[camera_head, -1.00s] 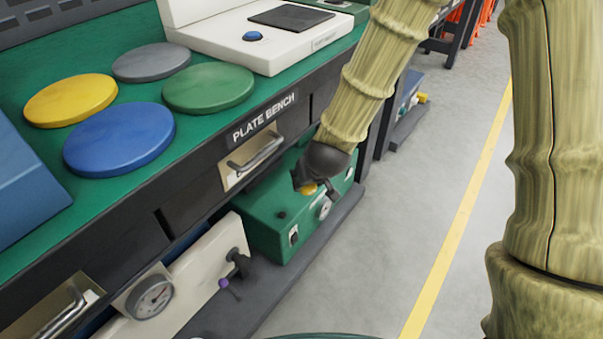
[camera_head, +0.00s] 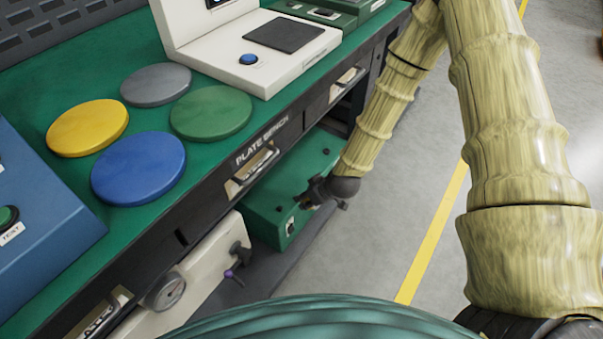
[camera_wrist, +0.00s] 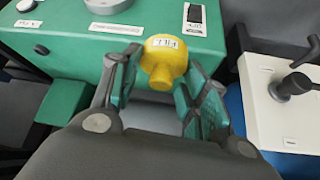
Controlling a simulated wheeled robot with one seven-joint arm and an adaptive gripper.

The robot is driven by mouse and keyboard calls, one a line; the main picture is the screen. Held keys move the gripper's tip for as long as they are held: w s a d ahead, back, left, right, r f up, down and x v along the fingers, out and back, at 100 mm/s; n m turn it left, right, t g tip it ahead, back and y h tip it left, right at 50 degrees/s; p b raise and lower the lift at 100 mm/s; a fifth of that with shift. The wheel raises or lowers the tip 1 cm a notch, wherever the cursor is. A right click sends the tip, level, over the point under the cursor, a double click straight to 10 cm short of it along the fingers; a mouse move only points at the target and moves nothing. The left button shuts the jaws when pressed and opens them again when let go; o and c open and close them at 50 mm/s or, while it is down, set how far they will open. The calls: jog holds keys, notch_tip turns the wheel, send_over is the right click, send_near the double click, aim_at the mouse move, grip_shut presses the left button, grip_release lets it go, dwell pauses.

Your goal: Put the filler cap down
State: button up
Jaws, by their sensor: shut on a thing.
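The yellow filler cap (camera_wrist: 163,62), with a white label on top, is between my gripper's fingers in the wrist view. My gripper (camera_wrist: 160,80) is shut on it. The cap overlaps the edge of the green unit (camera_wrist: 70,45) there; I cannot tell whether it touches the unit. In the head view my gripper (camera_head: 318,193) is low beside the front of the green unit (camera_head: 285,195), under the plate bench. The cap is not clear there, hidden by the gripper.
The plate bench (camera_head: 215,172) overhangs the green unit. A cream unit (camera_head: 215,270) with a gauge and a purple-tipped lever stands to the left; part of it shows in the wrist view (camera_wrist: 290,110). The floor (camera_head: 400,215) to the right is clear.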

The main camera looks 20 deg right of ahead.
jog(key=shift+w+d+f, duration=0.1)
jog(key=shift+w+f, duration=0.05)
jog(key=w+b, duration=0.1)
jog(key=w, duration=0.4)
jog(key=w+d+f+b, duration=0.1)
jog(key=w, duration=0.4)
jog(key=w+d+b, duration=0.1)
jog(key=w+b, duration=0.1)
jog(key=w, duration=0.3)
jog(key=shift+w+d+f, duration=0.2)
jog(key=shift+f, duration=0.05)
jog(key=shift+f+b, duration=0.7)
jog(key=shift+f, duration=1)
jog(key=shift+f, duration=0.2)
jog(key=o, duration=0.8)
jog(key=shift+r, duration=0.15)
